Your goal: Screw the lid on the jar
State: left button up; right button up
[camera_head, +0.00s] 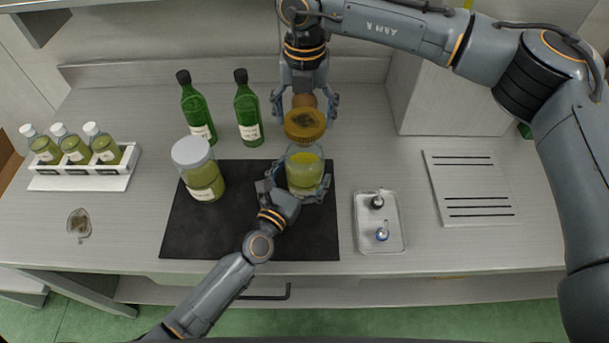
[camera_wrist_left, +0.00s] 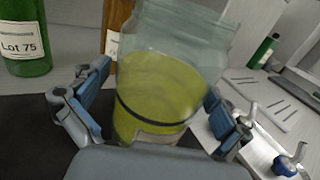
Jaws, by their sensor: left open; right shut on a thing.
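The glass jar (camera_head: 304,170) with yellow-green contents stands at the right of the dark mat (camera_head: 240,235). It also fills the middle of the left wrist view (camera_wrist_left: 165,85). My left gripper (camera_head: 294,190) is open, its fingers (camera_wrist_left: 155,105) on either side of the jar. The orange-brown lid (camera_head: 304,125) is directly above the jar's mouth in the head view; I cannot tell whether they touch. My right gripper (camera_head: 305,104) comes from above and is shut on the lid.
A white-lidded jar (camera_head: 205,182) stands on the mat's left. Two green bottles (camera_head: 197,112) (camera_head: 248,115) stand behind. A white rack (camera_head: 85,181) of small bottles is at left. A metal tray (camera_head: 366,240) and a slotted plate (camera_head: 470,180) lie at right.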

jog(key=shift+s, duration=0.1)
pick_arm(q)
jog(key=c, duration=1.6)
jog(key=shift+c, duration=0.2)
pick_arm(e)
jog(key=shift+f, duration=2.45)
jog(key=shift+f, duration=0.9)
jog(key=shift+f, duration=0.6)
